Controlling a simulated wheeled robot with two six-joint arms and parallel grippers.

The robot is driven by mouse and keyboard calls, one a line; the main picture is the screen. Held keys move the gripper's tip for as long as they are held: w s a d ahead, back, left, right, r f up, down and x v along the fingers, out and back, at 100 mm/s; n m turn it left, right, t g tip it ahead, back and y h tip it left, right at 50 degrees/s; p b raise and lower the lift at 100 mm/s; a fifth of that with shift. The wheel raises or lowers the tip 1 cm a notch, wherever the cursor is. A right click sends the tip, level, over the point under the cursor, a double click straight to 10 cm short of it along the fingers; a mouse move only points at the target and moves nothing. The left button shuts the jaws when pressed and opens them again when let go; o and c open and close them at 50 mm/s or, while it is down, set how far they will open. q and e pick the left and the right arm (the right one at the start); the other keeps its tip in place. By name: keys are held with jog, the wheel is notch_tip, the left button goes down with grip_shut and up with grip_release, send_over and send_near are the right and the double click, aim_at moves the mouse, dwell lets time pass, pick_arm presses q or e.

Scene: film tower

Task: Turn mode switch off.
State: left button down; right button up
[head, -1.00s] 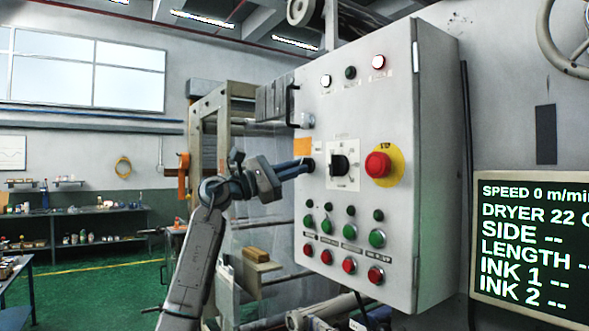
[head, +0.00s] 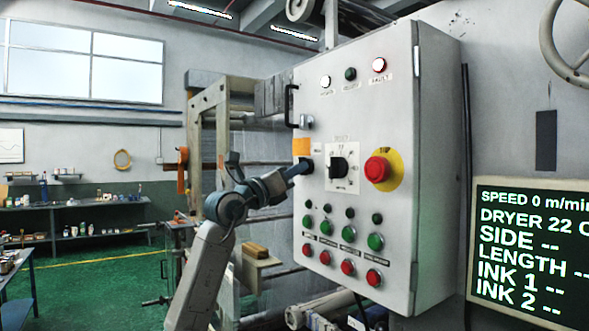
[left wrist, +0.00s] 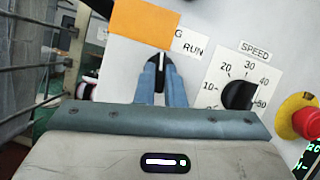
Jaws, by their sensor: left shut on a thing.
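The mode switch (left wrist: 162,72) is a small black knob with a white pointer line on the grey control cabinet's front. In the left wrist view it sits between the two blue fingers of my left gripper (left wrist: 160,84), which is shut on it. The pointer is up in that view, in line with the fingers and to the left of the printed "RUN" label (left wrist: 193,50). Only a "G" shows of another label beside the orange patch (left wrist: 143,22). In the head view my left gripper (head: 303,168) reaches the knob from the left and hides part of it. My right gripper is not in view.
A black speed dial (left wrist: 238,95) is just right of the switch. The red stop button (head: 377,169) on a yellow disc is farther right. Several green and red buttons lie below, lamps above. A screen (head: 533,250) reads speed 0.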

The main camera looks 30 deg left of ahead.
pick_arm(q)
jog(key=shift+d+f+n+y+b, duration=0.15)
jog(key=shift+n+y+b, duration=0.65)
jog(key=shift+n, duration=1.25)
jog(key=shift+d+n+y+b, duration=0.1)
jog(key=shift+n+y+b, duration=0.2)
jog(key=shift+n+y, duration=1.35)
jog(key=shift+n+g+h, duration=0.25)
jog(key=shift+n+g, duration=0.05)
jog(key=shift+n, duration=0.4)
jog(key=c, duration=1.5)
grip_release()
jog(key=b+v, duration=0.6)
jog(key=v, duration=0.4)
jog(key=shift+s+f, duration=0.1)
jog(key=shift+s, duration=0.25)
